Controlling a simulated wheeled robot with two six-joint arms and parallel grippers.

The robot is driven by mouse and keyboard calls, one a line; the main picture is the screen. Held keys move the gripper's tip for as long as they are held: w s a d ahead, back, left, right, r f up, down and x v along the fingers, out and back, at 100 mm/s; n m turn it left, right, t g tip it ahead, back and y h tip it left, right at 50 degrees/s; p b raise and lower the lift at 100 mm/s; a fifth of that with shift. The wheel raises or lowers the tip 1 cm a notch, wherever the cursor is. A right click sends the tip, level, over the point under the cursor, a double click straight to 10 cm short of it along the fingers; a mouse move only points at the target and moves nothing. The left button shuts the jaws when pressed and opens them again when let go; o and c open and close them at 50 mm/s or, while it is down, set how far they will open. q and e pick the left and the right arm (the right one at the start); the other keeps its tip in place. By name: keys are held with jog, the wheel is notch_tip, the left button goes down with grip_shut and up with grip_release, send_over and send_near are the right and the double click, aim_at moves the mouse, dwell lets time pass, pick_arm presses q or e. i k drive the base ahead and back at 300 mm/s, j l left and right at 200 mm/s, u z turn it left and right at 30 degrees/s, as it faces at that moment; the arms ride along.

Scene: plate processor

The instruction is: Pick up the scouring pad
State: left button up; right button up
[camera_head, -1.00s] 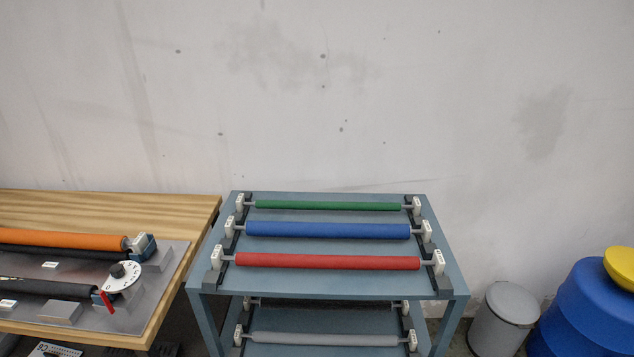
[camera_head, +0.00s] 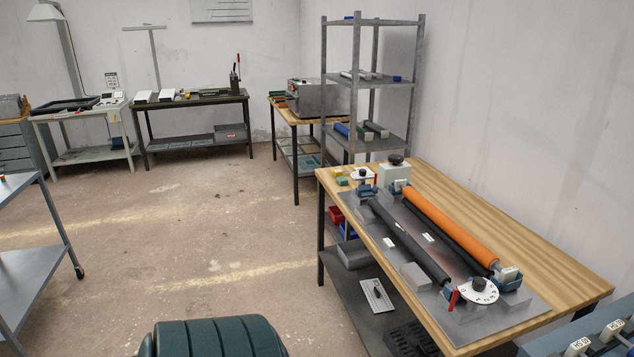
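A small green block (camera_head: 342,181), which may be the scouring pad, lies at the far left corner of the wooden table (camera_head: 560,268). A small yellow block (camera_head: 340,172) is close beside it. Both are too small to tell their texture. Neither of my grippers is in view.
The table carries a metal plate with an orange roller (camera_head: 450,226), dark rollers and a white dial (camera_head: 478,291). A grey shelf rack (camera_head: 373,84) stands behind it. A dark green ribbed object (camera_head: 215,338) is at the bottom edge. The floor (camera_head: 215,225) left of the table is open.

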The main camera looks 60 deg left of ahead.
aim_at(342, 180)
jog(key=u, duration=1.95)
jog(key=i+j+z, duration=0.1)
jog(key=i, duration=0.3)
jog(key=i+j+z, duration=0.15)
jog(key=i, duration=0.3)
jog(key=i+j+z, duration=0.1)
jog(key=i+j, duration=0.15)
jog(key=i, duration=0.15)
